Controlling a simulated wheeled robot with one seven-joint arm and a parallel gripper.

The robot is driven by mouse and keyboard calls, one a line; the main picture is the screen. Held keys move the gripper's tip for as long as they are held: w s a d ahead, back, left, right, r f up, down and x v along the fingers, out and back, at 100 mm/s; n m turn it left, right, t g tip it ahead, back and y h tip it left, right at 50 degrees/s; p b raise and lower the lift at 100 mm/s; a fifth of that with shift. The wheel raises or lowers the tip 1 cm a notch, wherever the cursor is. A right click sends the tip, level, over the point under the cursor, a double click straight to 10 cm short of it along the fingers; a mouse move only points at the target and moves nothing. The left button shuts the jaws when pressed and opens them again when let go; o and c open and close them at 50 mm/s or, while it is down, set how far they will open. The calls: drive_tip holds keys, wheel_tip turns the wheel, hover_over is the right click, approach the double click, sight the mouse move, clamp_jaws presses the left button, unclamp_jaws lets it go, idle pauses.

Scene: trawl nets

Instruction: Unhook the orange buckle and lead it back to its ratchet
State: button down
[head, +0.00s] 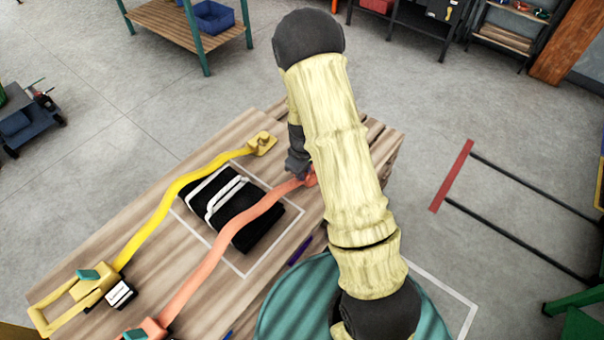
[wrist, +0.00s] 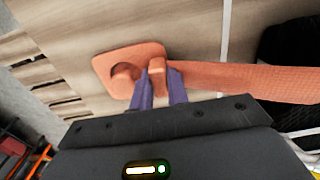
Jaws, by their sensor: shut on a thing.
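The orange buckle (wrist: 157,66) is at the end of the orange strap (head: 215,254), at the far end of the wooden table. In the wrist view it sits at an orange anchor plate (wrist: 105,66) with a round post or opening; I cannot tell whether it is still hooked. My gripper (wrist: 160,82) is shut on the buckle, its two purple fingers on either side. In the head view my arm partly hides the buckle. The orange ratchet (head: 150,329) with a green part is at the near end of the strap, cut off by the bottom edge.
A yellow strap (head: 160,212) runs alongside, from a yellow anchor (head: 262,143) to a yellow ratchet (head: 88,287). A red-ended black frame (head: 452,175) stands on the floor at right.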

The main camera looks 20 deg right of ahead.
drive_tip(key=shift+r, duration=0.15)
drive_tip(key=shift+r+p, duration=0.35)
drive_tip(key=shift+p, duration=0.05)
drive_tip(key=shift+r, duration=0.15)
idle(0.5)
drive_tip(key=shift+r+p, duration=1.65)
drive_tip(key=shift+r, duration=0.35)
drive_tip(key=shift+r+p, duration=0.35)
drive_tip(key=shift+r, duration=0.15)
drive_tip(key=shift+r, duration=0.1)
